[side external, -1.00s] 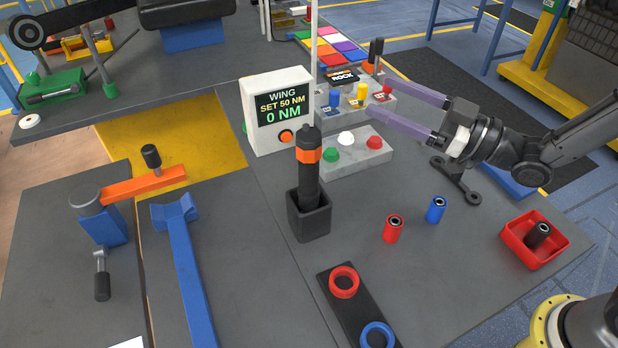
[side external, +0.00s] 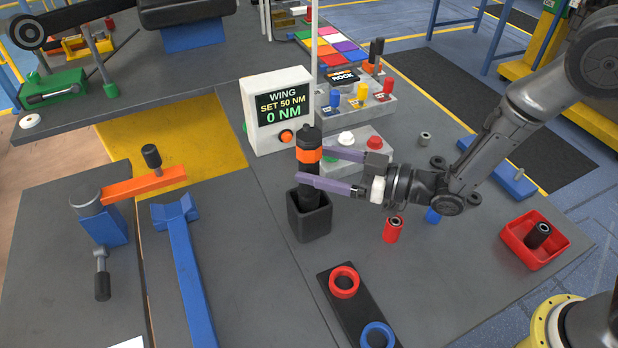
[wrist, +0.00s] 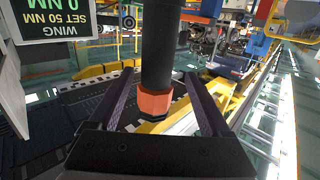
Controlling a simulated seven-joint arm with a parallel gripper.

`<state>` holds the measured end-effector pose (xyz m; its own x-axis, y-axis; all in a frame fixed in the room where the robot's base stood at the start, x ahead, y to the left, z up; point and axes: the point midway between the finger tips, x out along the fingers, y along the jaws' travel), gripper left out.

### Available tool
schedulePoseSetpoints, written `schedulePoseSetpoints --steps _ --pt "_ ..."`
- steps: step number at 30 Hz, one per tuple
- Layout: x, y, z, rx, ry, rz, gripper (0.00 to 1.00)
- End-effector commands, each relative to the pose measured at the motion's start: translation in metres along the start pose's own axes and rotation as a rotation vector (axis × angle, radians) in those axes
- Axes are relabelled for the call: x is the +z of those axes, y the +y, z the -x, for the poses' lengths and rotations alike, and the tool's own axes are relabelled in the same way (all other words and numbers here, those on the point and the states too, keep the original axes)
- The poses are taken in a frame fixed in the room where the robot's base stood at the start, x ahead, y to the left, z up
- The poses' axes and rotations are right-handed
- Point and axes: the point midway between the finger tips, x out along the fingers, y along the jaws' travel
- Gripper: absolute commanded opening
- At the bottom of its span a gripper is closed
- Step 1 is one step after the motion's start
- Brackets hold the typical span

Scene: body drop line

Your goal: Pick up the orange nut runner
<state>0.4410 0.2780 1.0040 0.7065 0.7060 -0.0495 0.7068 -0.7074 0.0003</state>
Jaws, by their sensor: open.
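The nut runner (side external: 309,157) is a black cylinder with an orange band near its top. It stands upright in a black square holder (side external: 309,218) on the grey table. My gripper (side external: 311,164) is open, with its purple fingers level and pointing left at the tool's upper body. In the wrist view the nut runner (wrist: 159,60) shows between the two spread fingers (wrist: 160,95), its orange band near the palm side of the picture. I see no finger closed on it.
The torque display (side external: 280,110) reading 0 NM stands just behind the tool. A button box (side external: 352,150) is close behind my fingers. A red socket (side external: 393,230), a blue socket (side external: 433,215) and a red tray (side external: 533,240) lie to the right.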

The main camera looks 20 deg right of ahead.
Motion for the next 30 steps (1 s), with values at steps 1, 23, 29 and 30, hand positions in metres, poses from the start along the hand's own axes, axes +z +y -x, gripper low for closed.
schedulePoseSetpoints --steps 1,23,29,30 --pt "0.0 0.0 -0.003 0.0 0.0 0.0 0.82" --pt "0.002 0.005 -0.052 0.0 0.0 0.0 0.71" --pt "0.002 0.005 -0.052 0.0 0.0 0.0 0.35" --pt "0.002 0.005 -0.052 0.0 0.0 0.0 0.28"
